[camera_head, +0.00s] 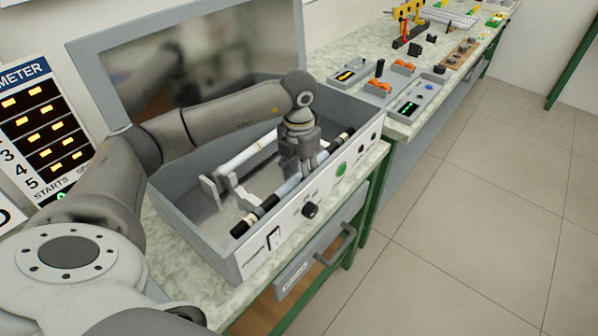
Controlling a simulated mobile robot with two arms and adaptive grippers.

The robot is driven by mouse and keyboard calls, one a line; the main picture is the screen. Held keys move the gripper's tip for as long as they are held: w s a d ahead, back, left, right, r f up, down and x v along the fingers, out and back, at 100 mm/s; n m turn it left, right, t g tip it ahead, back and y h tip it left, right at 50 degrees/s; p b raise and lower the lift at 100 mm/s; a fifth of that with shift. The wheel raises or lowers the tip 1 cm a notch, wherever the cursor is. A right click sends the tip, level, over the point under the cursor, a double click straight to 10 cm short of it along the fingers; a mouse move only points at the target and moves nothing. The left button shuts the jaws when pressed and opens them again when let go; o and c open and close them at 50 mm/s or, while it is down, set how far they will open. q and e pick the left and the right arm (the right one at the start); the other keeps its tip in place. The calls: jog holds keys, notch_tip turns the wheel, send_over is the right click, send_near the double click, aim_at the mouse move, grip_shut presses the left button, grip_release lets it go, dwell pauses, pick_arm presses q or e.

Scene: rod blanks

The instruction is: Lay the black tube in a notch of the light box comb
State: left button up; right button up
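The light box (185,232) is an open grey case on the bench, with its reflective lid raised. Inside is a pale comb (216,190) with upright supports; a white tube (248,155) lies across it towards the back. A long tube with black ends and a paler middle (245,224), seemingly the black tube, runs along the front wall inside the box. My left gripper (303,170) points down over this tube's middle, and its fingertips overlap the tube in the picture. I cannot tell whether the fingers are closed on it. My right gripper is not in view.
The box's front panel carries a black knob (310,210), a green button (341,169) and a switch (273,238). A drawer with a handle (335,250) is below. Small trays and parts (412,103) stand on the bench to the right. A numbered display board (40,125) is at left.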

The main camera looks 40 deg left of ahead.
aim_at(299, 174)
pick_arm(q)
notch_tip(299, 174, up, 12)
jog(key=shift+r+b, duration=0.25)
jog(key=shift+b, duration=0.1)
dwell(0.4)
